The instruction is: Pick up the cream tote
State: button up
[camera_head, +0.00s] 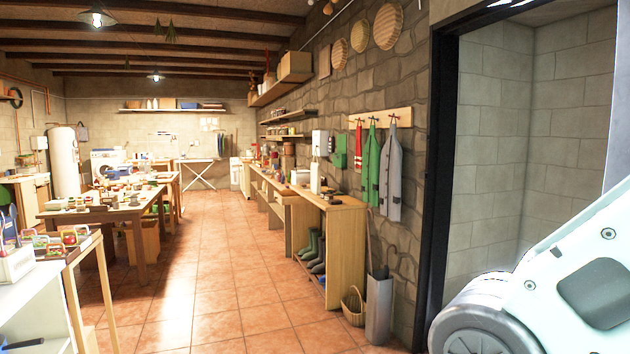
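I cannot make out a cream tote for certain. A white, open-topped holder (14,264) with handled things in it stands on a white surface at the left edge, cut off by the frame. A small greyish bag-like shape (82,131) hangs on the far wall by the white tank, too small to identify. Part of my arm fills the lower right corner. My gripper is not in view.
A tiled floor aisle (215,260) runs clear down the middle. Cluttered wooden tables (120,214) stand on the left. A wooden bench (345,250) lines the right wall, with boots (312,250), a basket (354,305) and a grey umbrella stand (379,310). A dark doorframe (440,170) is near right.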

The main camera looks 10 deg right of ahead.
aim_at(315, 168)
jog(key=i+u, duration=0.35)
jog(key=i, duration=1.5)
jog(key=i+j, duration=0.1)
jog(key=i, duration=1.9)
jog(key=i+j, duration=0.1)
jog(key=i, duration=1.85)
